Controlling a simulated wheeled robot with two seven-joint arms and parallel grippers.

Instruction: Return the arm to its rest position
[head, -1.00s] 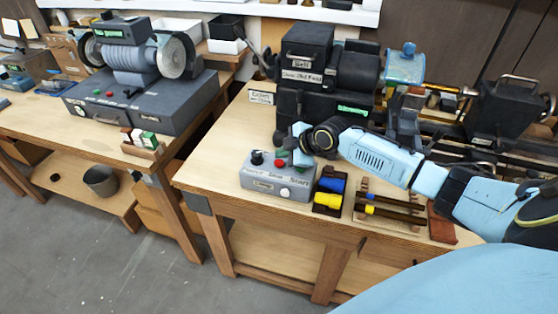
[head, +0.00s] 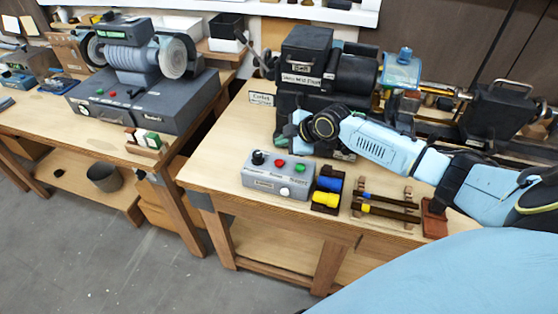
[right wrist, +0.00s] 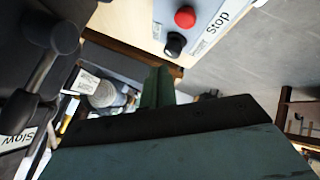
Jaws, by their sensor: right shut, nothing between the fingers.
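My right arm reaches in from the right in the head view, over the right-hand bench. Its gripper (head: 299,132) hangs at the arm's far end, behind the grey control box (head: 262,182) and in front of the black lathe headstock. In the head view its fingers are small and partly lost against the dark machine. In the right wrist view the green fingers (right wrist: 158,86) are together with nothing between them. The control box's red button (right wrist: 185,17) and black knob (right wrist: 175,43) show beyond them, apart from the fingers. My left gripper is not in view.
The lathe (head: 320,75) stands close behind my arm. Blue and yellow pieces (head: 327,191) sit in a small holder beside the control box. A rack with dark rods (head: 388,207) lies under my forearm. A bench grinder (head: 140,60) stands on the left bench, across a gap.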

